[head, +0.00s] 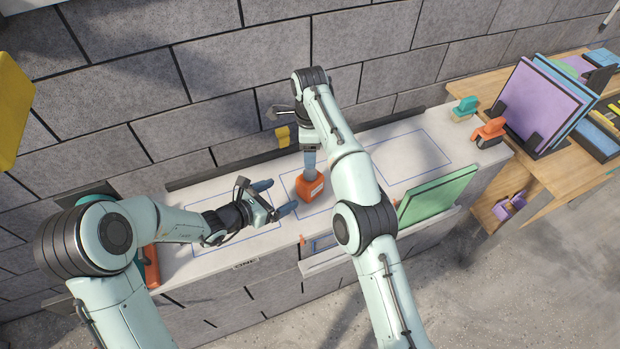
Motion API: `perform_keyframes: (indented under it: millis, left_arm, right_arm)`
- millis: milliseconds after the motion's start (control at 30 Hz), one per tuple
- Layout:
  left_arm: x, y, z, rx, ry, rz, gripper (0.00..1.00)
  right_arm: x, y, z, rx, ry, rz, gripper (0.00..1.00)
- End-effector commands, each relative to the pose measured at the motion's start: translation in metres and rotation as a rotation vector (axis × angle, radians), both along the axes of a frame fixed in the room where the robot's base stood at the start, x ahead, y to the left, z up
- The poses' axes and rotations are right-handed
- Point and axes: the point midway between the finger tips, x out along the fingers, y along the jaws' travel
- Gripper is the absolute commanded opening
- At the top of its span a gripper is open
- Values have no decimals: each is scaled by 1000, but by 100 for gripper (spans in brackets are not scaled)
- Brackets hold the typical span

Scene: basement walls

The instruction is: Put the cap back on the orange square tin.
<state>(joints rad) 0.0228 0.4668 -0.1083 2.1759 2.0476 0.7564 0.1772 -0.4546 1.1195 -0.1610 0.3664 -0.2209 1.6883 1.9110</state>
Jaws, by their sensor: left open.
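The orange square tin (311,190) stands on the white worktop, inside a blue outlined rectangle, with a pale label on its side. My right gripper (309,163) points down onto the top of the tin. Its fingers hide the tin's mouth, and I cannot tell whether they hold anything. I cannot make out the cap. My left gripper (277,197) is open and empty, just left of the tin, its fingers pointing right towards it and apart from it.
A green panel (437,195) stands at the worktop's front edge, right of my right arm. Orange (489,130) and teal (465,107) objects sit at the right end. Purple panels (537,105) stand on a wooden table. The worktop (405,154) between is clear; a block wall runs behind.

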Motion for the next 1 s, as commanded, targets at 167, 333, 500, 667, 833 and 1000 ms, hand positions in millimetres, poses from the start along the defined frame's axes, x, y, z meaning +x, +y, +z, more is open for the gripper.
perform_keyframes:
  millis: [167,333,500,667,833,1000]
  left_arm:
    - [0,0,0,0,0,0,91]
    - [4,-5,-3,0,2,-1,91]
    - [20,-22,-12,-1,1,-5,91]
    - [41,-42,-25,0,1,-4,91]
    - [62,-63,-37,1,1,-2,91]
    - [78,-79,-46,0,0,-2,91]
  right_arm:
    - [0,0,0,0,0,0,62]
    - [0,0,0,0,0,0,62]
    - [0,0,0,0,0,0,62]
    - [0,0,0,0,0,0,62]
    - [0,0,0,0,0,1,62]
    - [0,0,0,0,0,1,62]
